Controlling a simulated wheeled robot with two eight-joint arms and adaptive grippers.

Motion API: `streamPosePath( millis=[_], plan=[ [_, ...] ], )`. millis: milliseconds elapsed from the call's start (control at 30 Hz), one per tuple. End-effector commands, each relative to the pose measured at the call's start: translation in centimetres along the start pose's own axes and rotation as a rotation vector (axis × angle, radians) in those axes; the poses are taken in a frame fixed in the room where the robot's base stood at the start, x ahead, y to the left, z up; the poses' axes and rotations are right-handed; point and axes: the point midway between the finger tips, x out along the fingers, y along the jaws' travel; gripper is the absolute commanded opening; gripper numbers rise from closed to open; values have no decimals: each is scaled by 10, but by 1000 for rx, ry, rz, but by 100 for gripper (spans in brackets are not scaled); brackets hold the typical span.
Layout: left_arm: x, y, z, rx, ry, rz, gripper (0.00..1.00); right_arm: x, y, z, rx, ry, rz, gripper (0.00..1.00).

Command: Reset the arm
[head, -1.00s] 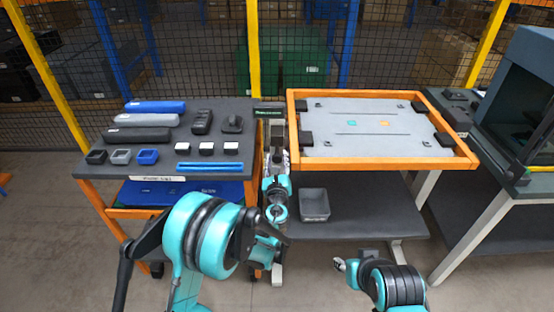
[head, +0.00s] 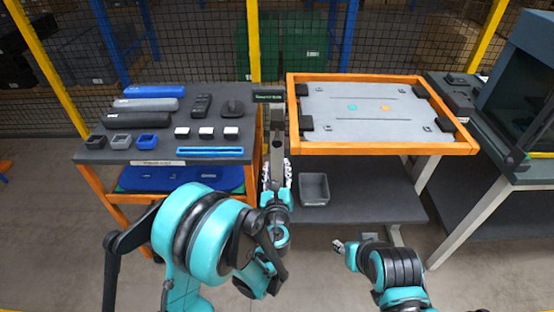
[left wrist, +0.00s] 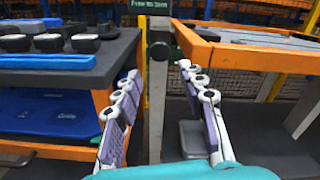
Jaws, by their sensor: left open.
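My left gripper (head: 277,167) is in the middle of the head view, in the gap between the left bench and the orange-framed table. In the left wrist view its two purple-padded fingers (left wrist: 157,72) stand apart with nothing between them. A grey post (left wrist: 158,90) stands beyond the gap between the fingers. My left arm (head: 195,235) is bent, its large teal joint low in the picture. My right arm (head: 390,270) is low at the right; a pale end part of it (head: 340,246) shows, too small to tell open from shut.
The left bench (head: 90,155) bears blue, grey and black cases, small bins and a blue bar. The orange-framed table (head: 385,147) is on the right, with a grey bin (head: 314,189) on its lower shelf. A dark cabinet (head: 525,80) stands far right. Floor is clear in front.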

Motion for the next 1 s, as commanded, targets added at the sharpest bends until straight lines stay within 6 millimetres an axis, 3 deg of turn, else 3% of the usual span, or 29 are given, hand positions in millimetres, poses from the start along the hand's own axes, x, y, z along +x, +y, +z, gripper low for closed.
streamPosePath(
  millis=[633,733,833,1000],
  plan=[
    [-4,7,5,-41,7,20,40,0,0,0,0,0,0,40],
    [-4,26,20,-179,26,79,40,0,0,0,0,0,0,40],
    [-10,59,41,-418,51,184,40,0,0,0,0,0,0,40],
    [-41,119,69,-909,69,408,40,0,0,0,0,0,0,40]
  ],
)
